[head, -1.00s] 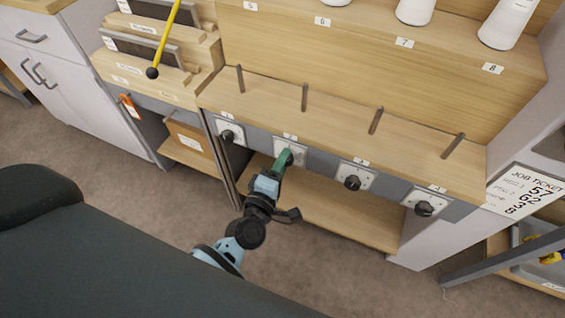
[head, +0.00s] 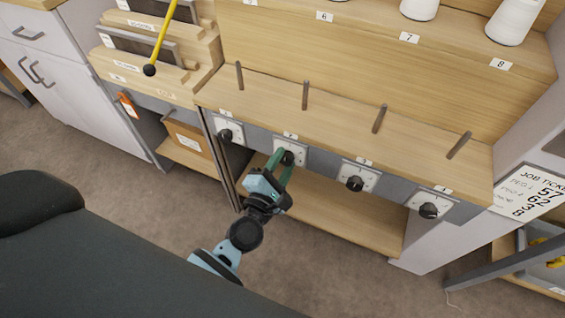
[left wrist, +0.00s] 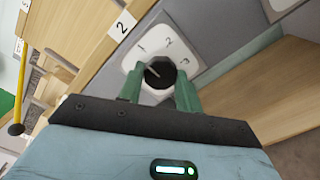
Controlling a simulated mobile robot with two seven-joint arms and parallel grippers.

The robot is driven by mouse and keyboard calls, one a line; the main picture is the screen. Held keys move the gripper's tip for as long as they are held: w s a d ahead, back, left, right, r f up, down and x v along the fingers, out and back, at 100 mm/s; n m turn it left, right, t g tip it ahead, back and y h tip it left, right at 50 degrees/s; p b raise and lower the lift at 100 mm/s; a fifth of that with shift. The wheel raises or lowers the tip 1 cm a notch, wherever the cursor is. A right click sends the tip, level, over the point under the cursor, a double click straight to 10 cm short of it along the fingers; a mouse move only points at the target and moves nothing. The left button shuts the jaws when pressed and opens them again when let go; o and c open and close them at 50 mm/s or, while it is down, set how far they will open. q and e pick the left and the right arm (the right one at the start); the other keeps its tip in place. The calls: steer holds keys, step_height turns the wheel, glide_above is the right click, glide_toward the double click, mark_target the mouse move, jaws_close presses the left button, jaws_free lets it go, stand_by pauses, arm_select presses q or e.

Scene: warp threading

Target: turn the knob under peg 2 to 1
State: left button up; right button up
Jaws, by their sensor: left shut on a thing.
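The knob under peg 2 (head: 288,158) is round and black on a white dial plate below the shelf edge. It also shows in the left wrist view (left wrist: 160,74), with the dial marks 1, 2 and 3 above it. A pale line on the knob slants to the upper left, toward the side of the 1. My left gripper (head: 281,159) has its green fingers on either side of the knob and is shut on it; it shows in the left wrist view too (left wrist: 160,86). Peg 2 (head: 305,95) stands upright above. My right gripper is not in view.
Other black knobs sit under peg 1 (head: 226,136), peg 3 (head: 355,184) and peg 4 (head: 429,210). A job ticket (head: 530,192) hangs at the right. White cones stand on the upper shelf. A lower wooden shelf (head: 340,212) lies beneath the knobs.

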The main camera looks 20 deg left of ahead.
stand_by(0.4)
arm_select(q)
steer(key=o, duration=1)
steer(key=shift+s+a, duration=0.1)
steer(key=shift+s, duration=3.85)
